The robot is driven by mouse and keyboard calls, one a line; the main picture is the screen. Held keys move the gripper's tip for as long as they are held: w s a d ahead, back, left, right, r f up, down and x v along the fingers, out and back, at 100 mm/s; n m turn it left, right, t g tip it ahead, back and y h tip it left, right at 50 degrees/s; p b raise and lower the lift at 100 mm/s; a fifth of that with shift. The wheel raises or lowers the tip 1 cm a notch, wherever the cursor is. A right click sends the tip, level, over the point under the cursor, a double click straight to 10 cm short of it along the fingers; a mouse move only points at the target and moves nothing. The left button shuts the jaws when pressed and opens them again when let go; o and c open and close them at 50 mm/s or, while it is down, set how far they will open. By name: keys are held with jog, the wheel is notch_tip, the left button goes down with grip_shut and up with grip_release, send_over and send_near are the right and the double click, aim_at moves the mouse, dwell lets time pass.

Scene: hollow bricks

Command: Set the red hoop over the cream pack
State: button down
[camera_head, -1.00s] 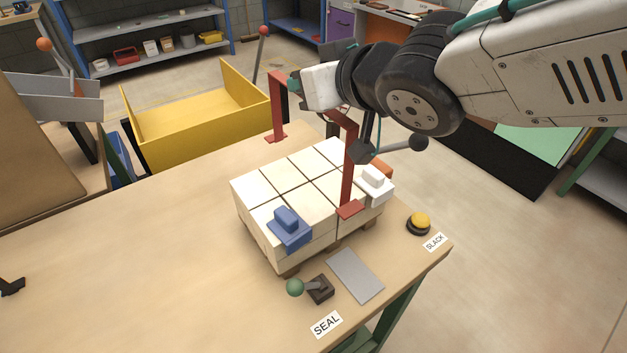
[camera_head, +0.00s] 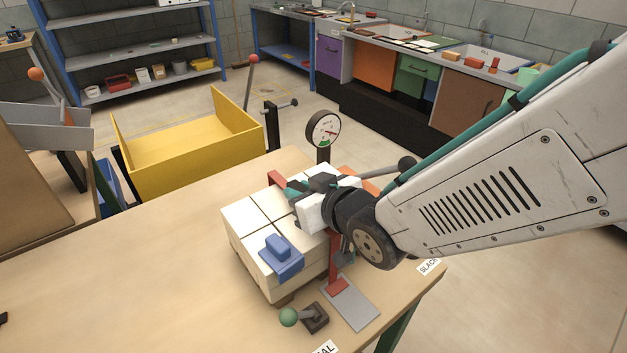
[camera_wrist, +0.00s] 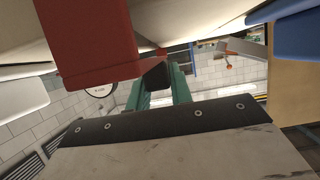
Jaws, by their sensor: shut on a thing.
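The cream pack (camera_head: 240,225) is a block of several cream bricks on a low pallet on the table, with a blue corner piece (camera_head: 281,252) on its near corner. The red hoop (camera_head: 335,262) is an angular red frame; its near leg stands in front of the pack's right near side, with its foot in line with a grey plate. A red part also shows at the pack's far side. My gripper (camera_head: 308,188) is shut on the hoop's top, low over the pack. The wrist view shows red hoop (camera_wrist: 90,40) close up beside teal fingers (camera_wrist: 158,92). Whether the feet touch the table cannot be told.
A green-knobbed lever (camera_head: 290,317) and the grey plate (camera_head: 362,310) lie near the hoop's foot. A dial gauge (camera_head: 323,130) stands behind the pack. A yellow bin (camera_head: 190,145) is beyond the table.

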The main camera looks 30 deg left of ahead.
jog(key=c, duration=1.3)
grip_release()
jog(key=shift+f, duration=0.1)
jog(key=shift+o, duration=0.2)
